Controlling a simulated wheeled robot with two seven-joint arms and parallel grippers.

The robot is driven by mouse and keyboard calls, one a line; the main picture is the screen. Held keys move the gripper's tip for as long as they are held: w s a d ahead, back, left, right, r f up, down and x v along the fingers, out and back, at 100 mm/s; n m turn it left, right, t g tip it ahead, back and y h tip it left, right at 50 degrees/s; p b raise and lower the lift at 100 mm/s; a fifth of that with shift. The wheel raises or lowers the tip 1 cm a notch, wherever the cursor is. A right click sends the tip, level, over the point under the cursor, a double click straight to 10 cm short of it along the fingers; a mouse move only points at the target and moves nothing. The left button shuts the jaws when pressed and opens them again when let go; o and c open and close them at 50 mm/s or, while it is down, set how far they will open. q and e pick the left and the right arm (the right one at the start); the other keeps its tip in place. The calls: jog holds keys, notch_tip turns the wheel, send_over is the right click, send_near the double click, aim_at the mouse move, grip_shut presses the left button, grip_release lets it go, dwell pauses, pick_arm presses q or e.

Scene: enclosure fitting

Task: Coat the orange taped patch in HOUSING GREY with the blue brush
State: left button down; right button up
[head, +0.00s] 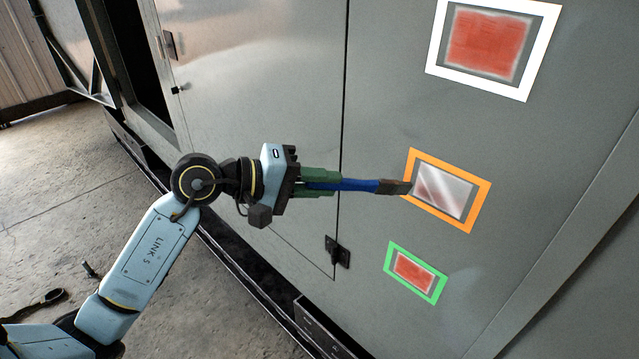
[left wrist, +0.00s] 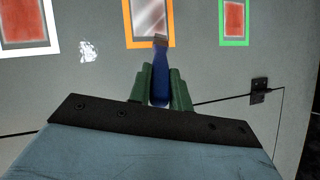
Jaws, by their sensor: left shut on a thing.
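The orange taped patch (head: 444,191) is on the grey enclosure panel, between a white-taped and a green-taped one. Inside its orange frame the surface is mostly pale grey with reddish streaks. My left gripper (head: 338,183) is shut on the blue brush (head: 355,185), which points right toward the patch. The brush's brown tip (head: 396,187) overlaps the left edge of the orange frame; I cannot tell if it touches. In the left wrist view the brush (left wrist: 160,88) reaches up to the lower edge of the orange frame (left wrist: 130,43). My right gripper is not in view.
The white-taped patch (head: 488,44) above and the green-taped patch (head: 415,272) below are red inside. A white smear (left wrist: 88,51) shows on the panel in the left wrist view. A black latch (head: 337,252) sits by the door seam. Concrete floor lies at lower left.

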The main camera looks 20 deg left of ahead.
pick_arm(q)
jog(key=shift+w+d+b, duration=0.25)
jog(key=shift+w+b, duration=0.05)
jog(key=shift+w, duration=0.35)
jog(key=shift+d, duration=0.1)
